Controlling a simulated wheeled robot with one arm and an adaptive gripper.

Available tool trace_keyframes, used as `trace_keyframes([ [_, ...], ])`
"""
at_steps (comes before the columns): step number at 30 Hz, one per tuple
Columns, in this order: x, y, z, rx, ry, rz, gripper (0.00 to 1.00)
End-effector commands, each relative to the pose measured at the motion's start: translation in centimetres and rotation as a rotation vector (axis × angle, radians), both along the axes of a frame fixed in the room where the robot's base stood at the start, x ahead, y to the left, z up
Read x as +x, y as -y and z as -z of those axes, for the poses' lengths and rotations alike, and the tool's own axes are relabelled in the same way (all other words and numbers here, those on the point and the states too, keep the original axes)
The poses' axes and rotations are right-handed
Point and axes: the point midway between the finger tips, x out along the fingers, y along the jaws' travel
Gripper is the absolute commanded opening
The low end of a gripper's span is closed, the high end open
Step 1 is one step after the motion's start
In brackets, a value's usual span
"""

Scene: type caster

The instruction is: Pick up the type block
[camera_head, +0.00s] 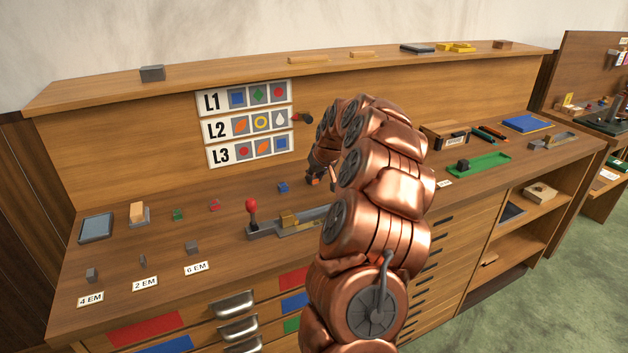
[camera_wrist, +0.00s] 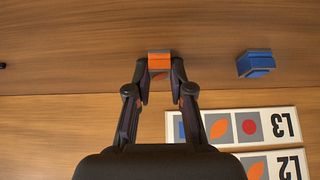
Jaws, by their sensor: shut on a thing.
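My gripper (camera_wrist: 160,75) is shut on a small block with an orange top (camera_wrist: 159,60), held between the two fingertips in the wrist view. The blue block also shows in the wrist view (camera_wrist: 256,64), apart from the fingers. I cannot tell whether the held block touches the bench.
Sign strips L1, L2 and L3 (camera_head: 248,149) stand on the back board close to my gripper. A caster with a red-knobbed lever (camera_head: 252,207) stands in front. Green (camera_head: 178,214) and red (camera_head: 215,205) pieces and grey blocks (camera_head: 192,247) lie left. A green tray (camera_head: 478,165) lies right.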

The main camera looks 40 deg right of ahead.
Motion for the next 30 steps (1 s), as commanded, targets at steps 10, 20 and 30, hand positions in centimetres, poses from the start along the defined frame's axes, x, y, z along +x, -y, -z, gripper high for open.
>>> trace_keyframes([
  [10,0.0,0.0,-1.0,0.001,-0.001,-0.001,0.0],
  [20,0.0,0.1,-3.7,-0.003,0.002,0.001,0.0],
  [30,-1.3,-1.4,-3.7,-0.001,0.001,0.001,0.0],
])
